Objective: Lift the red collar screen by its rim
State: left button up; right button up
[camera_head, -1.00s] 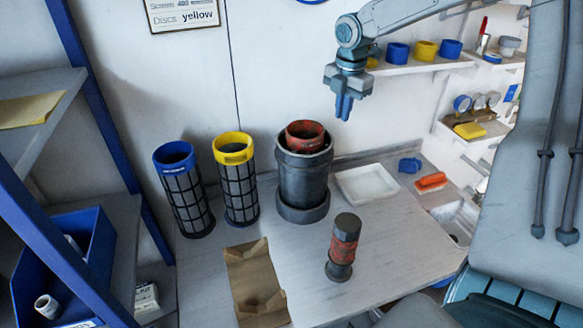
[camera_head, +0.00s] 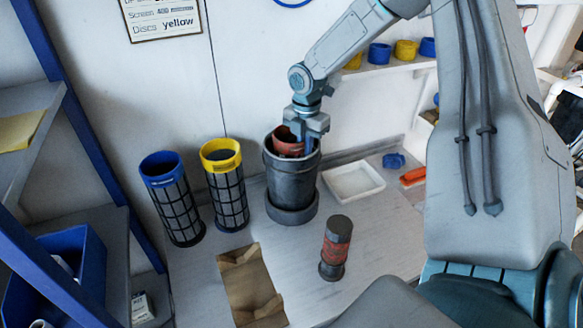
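The red collar screen (camera_head: 287,142) stands inside the dark grey cylindrical housing (camera_head: 291,182), with only its red rim showing above the housing's mouth. My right gripper (camera_head: 303,147) points down at the right side of that rim. Its fingers reach into the housing's mouth, and their tips are partly hidden. I cannot tell whether they are closed on the rim. My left gripper is not in view.
A blue-collar screen (camera_head: 174,205) and a yellow-collar screen (camera_head: 227,190) stand left of the housing. A dark cylinder with a red band (camera_head: 336,248) stands in front. A brown paper piece (camera_head: 250,285) and white tray (camera_head: 353,182) lie on the bench. A blue-framed shelf is at left.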

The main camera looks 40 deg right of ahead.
jog(key=shift+w+d+f, duration=0.1)
jog(key=shift+d+f, duration=0.05)
jog(key=shift+f, duration=0.8)
grip_shut()
jog(key=shift+r, duration=0.15)
dwell(0.8)
